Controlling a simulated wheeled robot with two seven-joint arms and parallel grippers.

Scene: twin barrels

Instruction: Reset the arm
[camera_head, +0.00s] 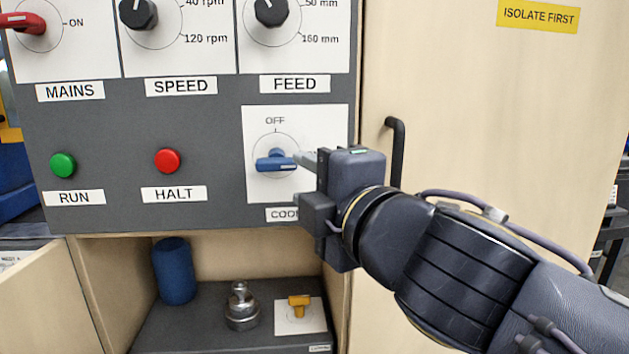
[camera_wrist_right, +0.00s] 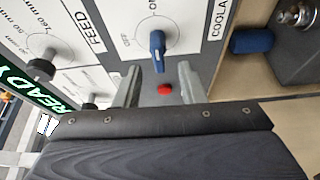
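My right arm reaches in from the right in the head view, and its gripper (camera_head: 304,165) is beside the blue coolant switch (camera_head: 275,163) on the grey panel. The switch's handle lies level, away from the OFF mark above it. The gripper partly hides the coolant label. My left gripper is in neither view.
The panel also carries a red mains handle (camera_head: 24,23), speed knob (camera_head: 138,13), feed knob (camera_head: 270,11), green button (camera_head: 62,165) and red button (camera_head: 167,161). Below, a shelf holds a blue cylinder (camera_head: 174,271), metal fitting (camera_head: 241,307) and yellow valve (camera_head: 299,305). A black door handle (camera_head: 397,150) is close behind the gripper.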

